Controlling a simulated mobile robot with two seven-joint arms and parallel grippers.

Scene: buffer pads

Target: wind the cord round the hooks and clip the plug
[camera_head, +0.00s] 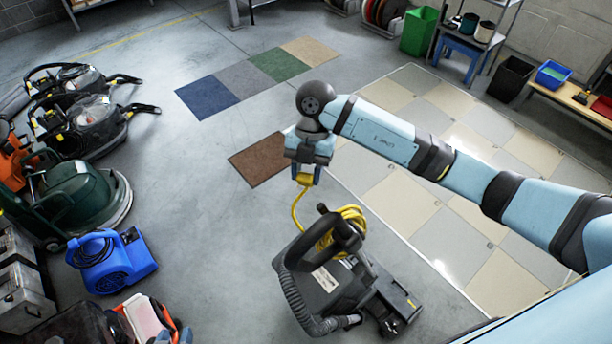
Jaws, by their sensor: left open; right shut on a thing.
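My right gripper (305,172) comes in from the right and points down, shut on the yellow plug (304,180). The yellow cord (296,208) hangs from the plug and runs down to the black floor machine (330,283). Several loops of the cord (352,216) lie around the upper part of the machine, by its black handle. The hooks and the plug clip are too small or hidden to tell apart. The plug is held above the floor, apart from the machine. My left gripper is not in view.
A blue blower (112,262), a green machine (75,200) and black vacuums (85,125) stand at the left. Coloured pads (208,97) and a brown pad (257,160) lie on the floor. Beige and grey tiles (440,225) are at the right. The floor left of the machine is clear.

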